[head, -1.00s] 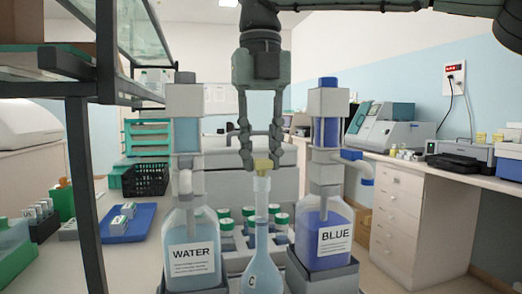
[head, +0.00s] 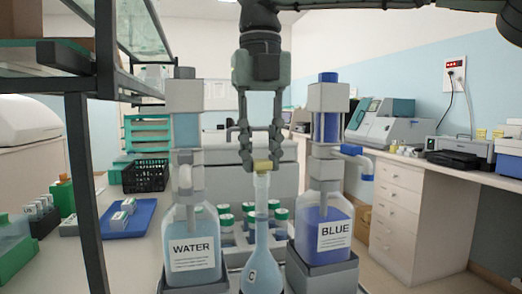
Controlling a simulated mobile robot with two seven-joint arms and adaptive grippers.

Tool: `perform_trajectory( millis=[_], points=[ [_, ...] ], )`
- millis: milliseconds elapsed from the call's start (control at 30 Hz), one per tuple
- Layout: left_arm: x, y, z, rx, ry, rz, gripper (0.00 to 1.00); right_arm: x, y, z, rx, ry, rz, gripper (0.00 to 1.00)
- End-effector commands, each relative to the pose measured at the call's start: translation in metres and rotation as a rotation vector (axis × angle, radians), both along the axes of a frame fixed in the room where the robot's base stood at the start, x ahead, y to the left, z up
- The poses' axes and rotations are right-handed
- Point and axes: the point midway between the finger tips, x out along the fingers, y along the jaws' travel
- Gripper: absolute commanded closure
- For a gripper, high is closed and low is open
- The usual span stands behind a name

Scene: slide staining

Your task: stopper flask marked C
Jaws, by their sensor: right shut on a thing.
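The flask marked C (head: 262,262) stands upright in the front middle, between the two dispenser bottles, with pale blue liquid in its bulb and a long clear neck. The stopper is at the top of the flask's neck. I cannot tell how far it sits in the mouth. My left gripper is not in view.
The WATER dispenser (head: 193,250) stands close on the left and the BLUE dispenser (head: 323,235) close on the right. Several green-capped bottles (head: 226,222) stand behind the flask. A dark shelf post (head: 88,190) rises at the left, near a blue tray (head: 128,220).

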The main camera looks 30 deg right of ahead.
Motion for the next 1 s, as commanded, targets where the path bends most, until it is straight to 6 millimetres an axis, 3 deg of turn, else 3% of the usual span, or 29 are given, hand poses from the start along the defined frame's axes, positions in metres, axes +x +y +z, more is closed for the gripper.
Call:
perform_trajectory(
  millis=[467, 500, 667, 867, 1000],
  points=[
    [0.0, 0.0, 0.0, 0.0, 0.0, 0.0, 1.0, -0.0001, 0.0, -0.0024, 0.0, 0.0, 0.0, 0.87],
    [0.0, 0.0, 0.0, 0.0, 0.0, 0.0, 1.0, -0.0001, 0.0, -0.0024, 0.0, 0.0, 0.0, 0.72],
    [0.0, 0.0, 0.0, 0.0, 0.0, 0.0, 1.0, 0.0, 0.0, -0.0024, 0.0, 0.0, 0.0, 0.52],
    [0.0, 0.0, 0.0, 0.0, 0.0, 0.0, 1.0, 0.0, -0.0001, -0.0025, 0.0, 0.0, 0.0, 0.51],
    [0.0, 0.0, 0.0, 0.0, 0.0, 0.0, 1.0, 0.0, -0.0001, -0.0025, 0.0, 0.0, 0.0, 0.36]
  ],
)
